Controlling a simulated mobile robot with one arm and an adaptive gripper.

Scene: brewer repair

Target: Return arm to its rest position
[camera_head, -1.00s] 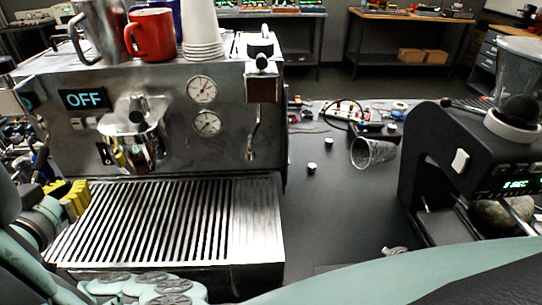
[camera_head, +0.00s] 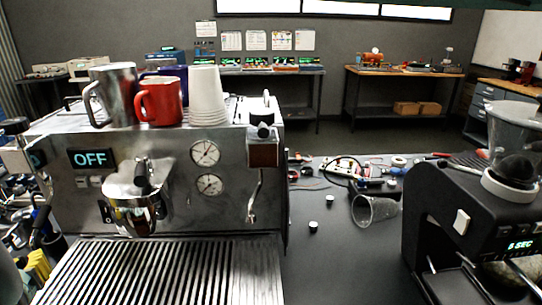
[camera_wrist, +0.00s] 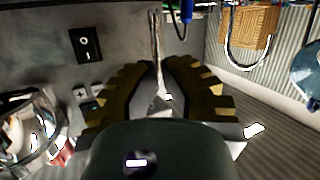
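My gripper, with yellow and black fingers, shows in the wrist view (camera_wrist: 158,66). The fingertips stand apart and nothing is visibly held; a thin metal rod (camera_wrist: 156,40) shows beyond the gap. In the head view only a yellow part of the gripper (camera_head: 36,272) shows at the lower left edge, left of the drip tray (camera_head: 165,275). Most of my arm is out of the head view. The espresso machine (camera_head: 100,205) has a display reading OFF. Its black power switch also shows in the wrist view (camera_wrist: 86,45).
A red mug (camera_head: 160,102), a steel pitcher (camera_head: 113,95) and stacked white cups (camera_head: 206,95) stand on the machine. A clear cup (camera_head: 375,209) lies tipped on the dark counter (camera_head: 335,260). A grinder (camera_head: 450,225) stands at right. Clutter lies left of the machine.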

